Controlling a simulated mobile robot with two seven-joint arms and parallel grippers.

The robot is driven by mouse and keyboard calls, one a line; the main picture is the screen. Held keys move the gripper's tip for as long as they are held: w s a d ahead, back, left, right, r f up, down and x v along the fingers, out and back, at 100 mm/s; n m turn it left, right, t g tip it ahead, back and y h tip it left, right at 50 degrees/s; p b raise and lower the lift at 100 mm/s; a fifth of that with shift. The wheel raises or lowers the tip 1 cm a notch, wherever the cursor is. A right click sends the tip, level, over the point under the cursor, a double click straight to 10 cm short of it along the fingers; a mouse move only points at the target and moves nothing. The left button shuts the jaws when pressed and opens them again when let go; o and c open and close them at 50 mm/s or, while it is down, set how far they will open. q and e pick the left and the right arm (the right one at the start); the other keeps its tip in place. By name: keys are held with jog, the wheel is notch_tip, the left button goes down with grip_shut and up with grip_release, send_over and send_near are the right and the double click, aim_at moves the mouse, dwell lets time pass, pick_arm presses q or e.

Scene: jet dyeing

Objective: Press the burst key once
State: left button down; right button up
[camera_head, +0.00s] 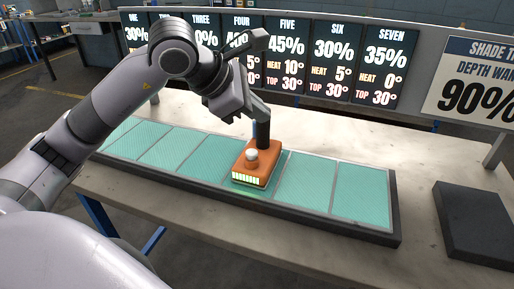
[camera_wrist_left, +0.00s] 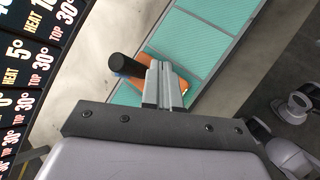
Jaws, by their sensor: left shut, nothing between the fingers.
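An orange block-shaped device (camera_head: 256,164) rests on the teal panel strip, with a lit bar of pale segments on its front edge. A whitish round knob or key (camera_head: 251,155) stands on its top; no label on it is readable. A black upright handle (camera_head: 263,134) rises from its far end. My left gripper (camera_head: 260,108) is shut and empty, right by the handle's top; I cannot tell if they touch. In the left wrist view my shut fingers (camera_wrist_left: 164,84) cover part of the orange device (camera_wrist_left: 134,84), with the black handle (camera_wrist_left: 124,66) beside them. The key is hidden there. My right gripper is out of view.
The teal panel strip (camera_head: 309,183) has a dark rim and lies along a pale table (camera_head: 420,180). A dark slab (camera_head: 473,222) lies at the right. Behind stand numbered display boards (camera_head: 335,52) and a shade sign (camera_head: 475,80). The table's front is clear.

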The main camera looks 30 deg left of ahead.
pick_arm(q)
jog(key=a, duration=0.1)
jog(key=a+r+y, duration=0.1)
jog(key=shift+w+a+r+t+y, duration=0.3)
jog(key=shift+w, duration=0.05)
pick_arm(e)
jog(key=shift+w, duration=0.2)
pick_arm(q)
jog(key=shift+f, duration=0.1)
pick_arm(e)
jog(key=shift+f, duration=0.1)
pick_arm(q)
jog(key=b, duration=0.7)
send_over(249, 154)
notch_tip(249, 154, down, 8)
jog(key=shift+r, duration=0.1)
jog(key=shift+f, duration=0.4)
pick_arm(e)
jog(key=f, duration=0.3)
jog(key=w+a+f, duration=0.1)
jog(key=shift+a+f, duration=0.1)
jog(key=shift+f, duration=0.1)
pick_arm(q)
jog(key=shift+f, duration=0.15)
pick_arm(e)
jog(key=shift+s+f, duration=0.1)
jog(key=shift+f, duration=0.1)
